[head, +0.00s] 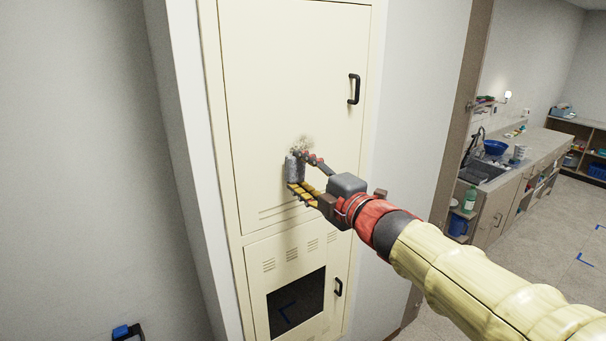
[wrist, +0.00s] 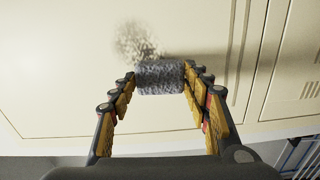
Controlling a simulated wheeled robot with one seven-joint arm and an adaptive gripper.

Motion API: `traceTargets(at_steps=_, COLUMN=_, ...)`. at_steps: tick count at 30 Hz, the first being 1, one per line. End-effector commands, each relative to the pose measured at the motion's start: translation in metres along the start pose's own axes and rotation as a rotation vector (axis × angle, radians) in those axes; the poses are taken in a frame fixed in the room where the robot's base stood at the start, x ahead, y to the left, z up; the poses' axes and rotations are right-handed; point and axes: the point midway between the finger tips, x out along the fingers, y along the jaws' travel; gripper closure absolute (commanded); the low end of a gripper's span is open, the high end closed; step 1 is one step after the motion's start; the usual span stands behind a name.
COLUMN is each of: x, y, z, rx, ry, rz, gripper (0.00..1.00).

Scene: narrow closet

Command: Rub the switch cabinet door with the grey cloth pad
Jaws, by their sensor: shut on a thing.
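The switch cabinet door (head: 285,75) is a tall cream panel with a black handle (head: 354,89) at its right side. It also shows in the wrist view (wrist: 60,75). My gripper (head: 304,171) is shut on the grey cloth pad (head: 292,168), in front of the door's lower middle. In the wrist view the speckled grey pad (wrist: 160,77) sits between the two fingertips (wrist: 160,84). The pad is at or very close to the door; I cannot tell whether it touches. A dark speckled smudge (head: 302,143) lies on the door just above the pad, also visible in the wrist view (wrist: 135,42).
Below the door is a lower panel with vents, a dark opening (head: 296,302) and a second handle (head: 338,287). A wall (head: 90,150) stands close on the left. A counter with a sink (head: 484,171) and shelves is in the room at the right.

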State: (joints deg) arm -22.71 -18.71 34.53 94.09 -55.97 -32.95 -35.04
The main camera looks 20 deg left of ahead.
Motion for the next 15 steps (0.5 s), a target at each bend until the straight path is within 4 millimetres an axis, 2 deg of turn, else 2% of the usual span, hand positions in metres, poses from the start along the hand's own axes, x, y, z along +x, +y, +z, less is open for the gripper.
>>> traceTargets(at_steps=15, x=0.0095, y=-0.0004, z=0.0, rx=0.0, ry=0.0, rz=0.0, gripper=0.73)
